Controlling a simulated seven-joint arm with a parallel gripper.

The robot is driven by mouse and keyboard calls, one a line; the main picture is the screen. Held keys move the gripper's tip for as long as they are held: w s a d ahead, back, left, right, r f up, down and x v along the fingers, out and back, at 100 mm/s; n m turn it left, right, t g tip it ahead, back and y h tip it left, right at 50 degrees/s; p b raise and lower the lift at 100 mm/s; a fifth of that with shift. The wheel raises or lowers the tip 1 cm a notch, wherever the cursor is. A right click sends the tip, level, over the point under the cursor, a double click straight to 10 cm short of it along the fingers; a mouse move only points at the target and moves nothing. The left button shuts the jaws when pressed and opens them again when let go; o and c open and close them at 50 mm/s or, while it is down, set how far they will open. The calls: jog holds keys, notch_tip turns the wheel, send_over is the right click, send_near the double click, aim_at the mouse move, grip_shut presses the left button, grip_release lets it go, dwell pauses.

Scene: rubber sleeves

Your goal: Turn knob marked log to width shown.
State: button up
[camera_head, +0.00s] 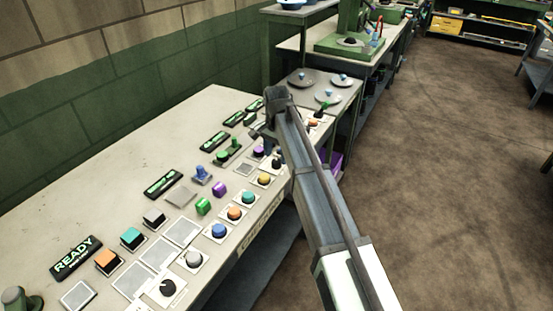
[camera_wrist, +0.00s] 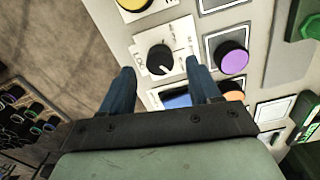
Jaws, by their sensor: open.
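The knob marked LOG (camera_wrist: 160,60) is a round black knob with a white pointer line, on a white plate with printed marks. In the head view the black knob (camera_head: 277,162) sits on the bench panel beside my arm. My gripper (camera_wrist: 160,65) is open. Its two dark blue fingers reach toward the knob's plate, with the knob between the lines of the tips. I cannot tell whether they touch it. In the head view my gripper (camera_head: 263,133) is small and partly hidden by my arm.
A yellow knob (camera_wrist: 133,3), a purple knob (camera_wrist: 233,58) and an orange knob (camera_wrist: 233,96) surround the black knob closely. The bench (camera_head: 160,125) holds several other coloured knobs, buttons and black display signs. The floor (camera_head: 450,180) to the right is open.

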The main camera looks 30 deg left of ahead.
aim_at(276, 164)
jog(key=shift+f, duration=1.25)
jog(key=shift+c, duration=0.4)
jog(key=c, duration=1)
jog(key=shift+o, duration=0.2)
jog(key=shift+n, duration=0.5)
jog(key=n, duration=0.4)
jog(key=shift+n, duration=0.4)
jog(key=n, duration=0.6)
